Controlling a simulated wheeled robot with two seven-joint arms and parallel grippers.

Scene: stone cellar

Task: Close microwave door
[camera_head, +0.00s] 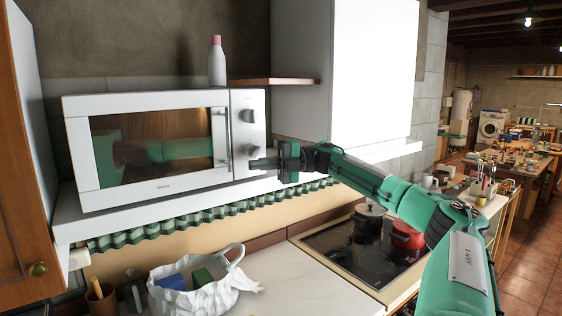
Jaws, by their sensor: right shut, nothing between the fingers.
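The white microwave (248,140) stands on a white shelf at the left. Its door (90,192), with a dark window and a vertical handle (225,138), looks flush with the body; I cannot tell if a thin gap is left. My right gripper (256,163) is shut and empty, reaching in from the right. Its fingertips are in front of the lower control panel, just right of the handle. I cannot tell if they touch the panel. The green reflection of my arm shows in the window. My left gripper is not in view.
A white bottle with a pink cap (217,62) stands behind the microwave top. Below the shelf (75,228) are a white bag (200,293) on the counter and a cooktop with a dark pot (368,222) and a red pot (406,236). A wooden cabinet is at far left.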

